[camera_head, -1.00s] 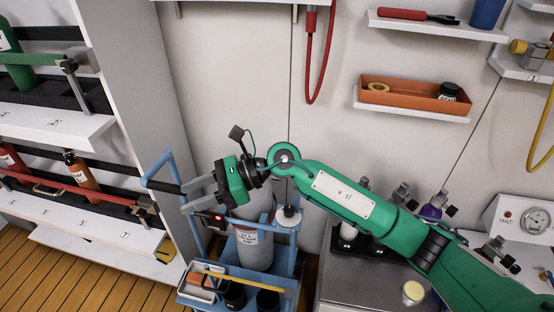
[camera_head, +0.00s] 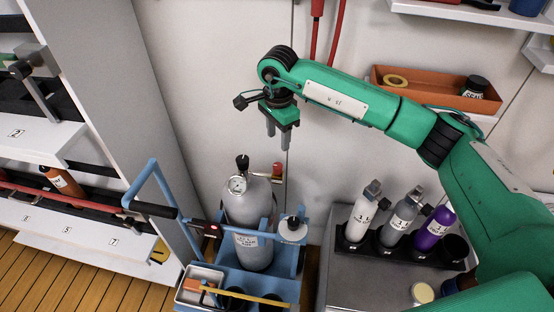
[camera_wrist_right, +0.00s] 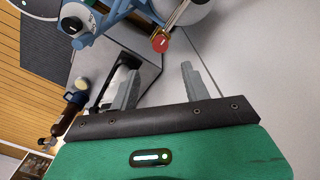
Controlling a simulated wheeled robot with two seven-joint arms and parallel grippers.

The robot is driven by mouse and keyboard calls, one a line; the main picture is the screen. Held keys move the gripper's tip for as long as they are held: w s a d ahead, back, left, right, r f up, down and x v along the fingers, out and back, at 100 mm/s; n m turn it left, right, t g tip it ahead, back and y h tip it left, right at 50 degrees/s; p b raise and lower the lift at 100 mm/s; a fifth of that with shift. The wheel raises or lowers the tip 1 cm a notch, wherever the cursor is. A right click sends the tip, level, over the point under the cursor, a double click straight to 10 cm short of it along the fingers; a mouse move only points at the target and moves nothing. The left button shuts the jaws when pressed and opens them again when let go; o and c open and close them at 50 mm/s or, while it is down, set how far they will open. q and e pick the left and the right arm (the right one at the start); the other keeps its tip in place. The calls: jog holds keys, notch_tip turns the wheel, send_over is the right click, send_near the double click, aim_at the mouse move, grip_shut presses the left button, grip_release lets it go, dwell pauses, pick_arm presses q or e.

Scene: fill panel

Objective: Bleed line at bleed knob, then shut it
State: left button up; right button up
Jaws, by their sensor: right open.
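A grey cylinder (camera_head: 249,218) stands upright in a blue cart (camera_head: 275,286). On its top are a round gauge (camera_head: 238,184), a black knob (camera_head: 242,161) and a side fitting with a small red knob (camera_head: 277,168). I cannot tell for certain which knob is the bleed knob. My right gripper (camera_head: 277,143) is open and empty, fingers pointing down, above the red knob and apart from it. In the right wrist view the red knob (camera_wrist_right: 160,43) lies beyond the gap between the open fingers (camera_wrist_right: 158,72). My left gripper is not in view.
A bench (camera_head: 350,285) at right holds a black rack with white, grey and purple bottles (camera_head: 435,226). An orange tray (camera_head: 430,92) sits on a wall shelf. A red hose hangs on the wall (camera_head: 338,30). A shelving unit (camera_head: 110,80) stands at left; the cart's blue handle (camera_head: 140,185) juts toward it.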

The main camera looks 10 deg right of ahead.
aim_at(278, 165)
notch_tip(278, 165, down, 11)
jog(key=shift+r+p, duration=0.2)
jog(key=shift+p, duration=0.35)
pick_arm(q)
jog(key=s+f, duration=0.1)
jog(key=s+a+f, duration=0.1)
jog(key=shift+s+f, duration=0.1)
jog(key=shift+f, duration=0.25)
pick_arm(e)
jog(key=shift+f, duration=0.25)
jog(key=c, duration=1)
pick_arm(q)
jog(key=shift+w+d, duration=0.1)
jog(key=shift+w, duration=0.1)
